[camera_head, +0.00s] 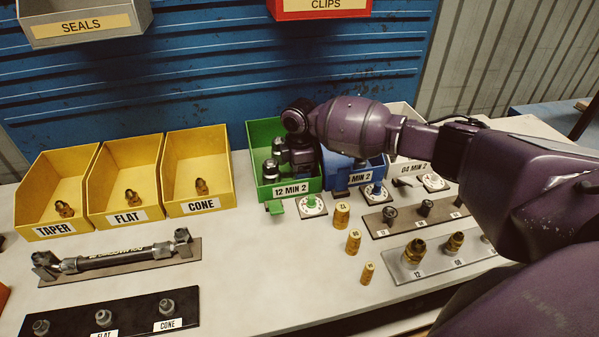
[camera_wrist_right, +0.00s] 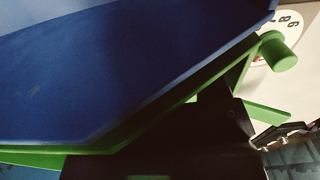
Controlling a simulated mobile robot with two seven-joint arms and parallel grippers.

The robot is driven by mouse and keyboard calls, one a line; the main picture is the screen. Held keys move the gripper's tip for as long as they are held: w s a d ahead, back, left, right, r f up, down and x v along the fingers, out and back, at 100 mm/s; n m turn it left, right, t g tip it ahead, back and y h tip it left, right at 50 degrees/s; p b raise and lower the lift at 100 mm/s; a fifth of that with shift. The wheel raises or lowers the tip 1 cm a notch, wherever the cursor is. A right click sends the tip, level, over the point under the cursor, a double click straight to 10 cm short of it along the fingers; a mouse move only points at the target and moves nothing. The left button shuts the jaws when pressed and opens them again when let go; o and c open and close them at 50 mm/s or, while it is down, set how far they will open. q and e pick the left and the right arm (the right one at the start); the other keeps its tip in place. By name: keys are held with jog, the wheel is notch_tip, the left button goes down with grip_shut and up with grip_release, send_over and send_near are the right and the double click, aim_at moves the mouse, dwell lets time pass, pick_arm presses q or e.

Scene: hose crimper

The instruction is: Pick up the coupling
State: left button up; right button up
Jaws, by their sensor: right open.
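My right gripper (camera_head: 291,158) reaches down into the green bin (camera_head: 265,133) labelled 12 MIN 2. Dark metal fittings, seemingly couplings (camera_head: 270,169), stand in that bin just left of the gripper. My gripper's jaws are open, and I cannot tell whether a fitting lies between them. In the right wrist view, a blue bin wall (camera_wrist_right: 120,70) and a green rim (camera_wrist_right: 225,80) fill much of the picture and no coupling shows clearly. My left gripper is not in view.
A blue bin (camera_head: 340,182) and a white bin stand right of the green one, partly behind my right arm. Yellow bins (camera_head: 129,178) with brass fittings stand left. A hose assembly (camera_head: 115,257) lies in front of them. Brass pieces (camera_head: 342,214) stand on the bench.

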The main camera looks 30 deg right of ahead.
jog(key=shift+c, duration=0.3)
jog(key=shift+r, duration=0.1)
jog(key=c, duration=1)
